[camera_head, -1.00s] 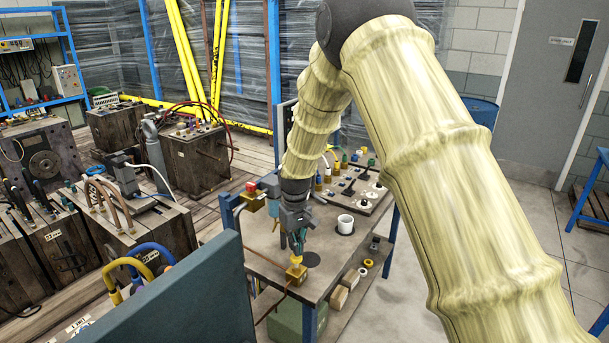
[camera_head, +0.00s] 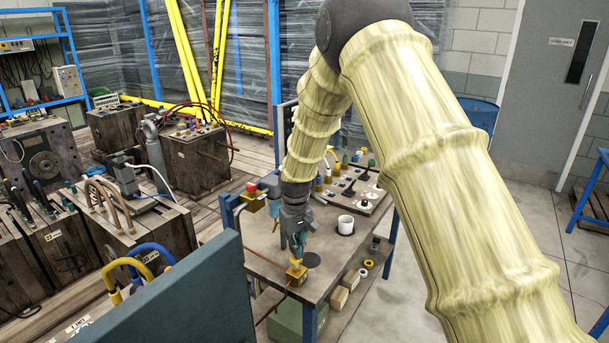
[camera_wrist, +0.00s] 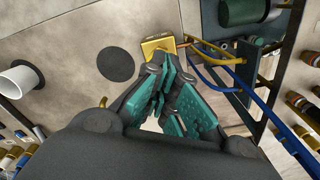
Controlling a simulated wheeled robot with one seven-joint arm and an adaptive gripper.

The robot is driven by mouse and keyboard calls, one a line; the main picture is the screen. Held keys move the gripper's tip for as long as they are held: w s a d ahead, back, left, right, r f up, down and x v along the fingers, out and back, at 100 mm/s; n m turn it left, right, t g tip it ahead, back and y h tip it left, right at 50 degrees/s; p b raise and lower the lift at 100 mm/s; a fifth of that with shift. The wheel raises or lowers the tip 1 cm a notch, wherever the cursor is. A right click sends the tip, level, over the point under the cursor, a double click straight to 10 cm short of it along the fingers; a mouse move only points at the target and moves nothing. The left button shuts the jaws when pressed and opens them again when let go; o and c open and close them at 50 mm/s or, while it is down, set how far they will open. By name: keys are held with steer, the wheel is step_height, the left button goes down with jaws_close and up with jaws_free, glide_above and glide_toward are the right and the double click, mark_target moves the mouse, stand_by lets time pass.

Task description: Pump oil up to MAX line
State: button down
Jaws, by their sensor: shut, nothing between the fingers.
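A small brass block (camera_head: 297,275) sits near the front of the metal bench top, with a thin copper pipe running from it. It also shows in the wrist view (camera_wrist: 157,44), just beyond my fingers. My gripper (camera_head: 298,250) points down right above the block; its teal-padded fingers also show in the wrist view (camera_wrist: 170,85). It is shut and holds nothing. I cannot tell whether the fingertips touch the block. A brass fitting with a red top (camera_head: 252,188) stands at the bench's left edge. I cannot make out an oil level or MAX line.
A dark round disc (camera_head: 312,260) lies beside the block. A white cup (camera_head: 345,224) stands further right. A panel with knobs and coloured bottles (camera_head: 355,188) is at the back of the bench. A blue-green panel (camera_head: 190,300) rises in the left foreground.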

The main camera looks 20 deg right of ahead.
steer(key=shift+s+f+b, duration=0.1)
steer(key=shift+f+b, duration=0.35)
steer(key=shift+f, duration=1.25)
steer(key=shift+r, duration=0.15)
steer(key=shift+r+p, duration=1.5)
steer(key=shift+r, duration=0.55)
steer(key=shift+r, duration=0.1)
step_height(320, 180, up, 6)
steer(key=p, duration=0.4)
